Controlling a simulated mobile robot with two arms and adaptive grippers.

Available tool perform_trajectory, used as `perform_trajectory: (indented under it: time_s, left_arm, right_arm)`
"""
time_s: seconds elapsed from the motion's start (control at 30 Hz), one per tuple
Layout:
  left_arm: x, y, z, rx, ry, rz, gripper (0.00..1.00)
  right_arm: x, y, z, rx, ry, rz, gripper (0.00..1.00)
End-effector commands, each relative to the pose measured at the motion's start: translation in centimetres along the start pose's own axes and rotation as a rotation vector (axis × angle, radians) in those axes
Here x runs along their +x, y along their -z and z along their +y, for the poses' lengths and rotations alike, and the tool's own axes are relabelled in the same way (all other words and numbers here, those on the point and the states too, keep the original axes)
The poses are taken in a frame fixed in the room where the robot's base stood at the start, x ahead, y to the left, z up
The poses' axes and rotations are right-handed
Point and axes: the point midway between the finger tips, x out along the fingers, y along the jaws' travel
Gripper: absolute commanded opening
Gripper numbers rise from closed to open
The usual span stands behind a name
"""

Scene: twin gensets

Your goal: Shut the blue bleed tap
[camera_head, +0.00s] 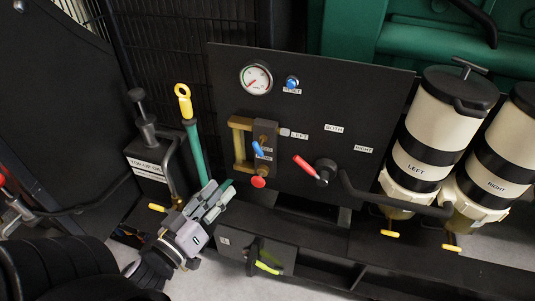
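The blue bleed tap (257,148) is a small blue lever on the dark block beside a brass-framed sight glass (241,144), on the black panel. It is tilted, its upper end to the left. A label sits just below it, too small to read. My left gripper (220,193) is below and to the left of the tap, apart from it, with its fingers pointing up and right. I cannot tell how far its fingers are apart, and I see nothing held. My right gripper is not in view.
A red knob (258,182) sits just below the blue tap. A red-handled selector lever (304,165) is to its right, and a blue reset button (292,82) above. A yellow-ringed dipstick (184,100) with a green tube stands behind my gripper. Two filter canisters (435,120) stand right.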

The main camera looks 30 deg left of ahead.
Motion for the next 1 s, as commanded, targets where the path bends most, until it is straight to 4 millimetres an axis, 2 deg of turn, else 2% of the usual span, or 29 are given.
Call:
perform_trajectory:
  time_s: [0.23,0.7,0.83,1.0]
  left_arm:
    - [4.1,0.2,0.2,0.002,-0.005,0.003,0.32]
    - [13.8,0.2,0.1,0.003,-0.001,0.002,0.32]
    - [15.6,0.0,0.0,0.002,0.0,0.0,0.32]
    - [16.8,-0.1,0.0,0.002,0.001,0.0,0.32]
  right_arm:
    - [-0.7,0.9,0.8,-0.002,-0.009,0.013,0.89]
    - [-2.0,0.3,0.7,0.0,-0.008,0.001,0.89]
    - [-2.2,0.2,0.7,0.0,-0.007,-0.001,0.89]
    - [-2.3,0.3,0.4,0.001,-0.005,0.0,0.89]
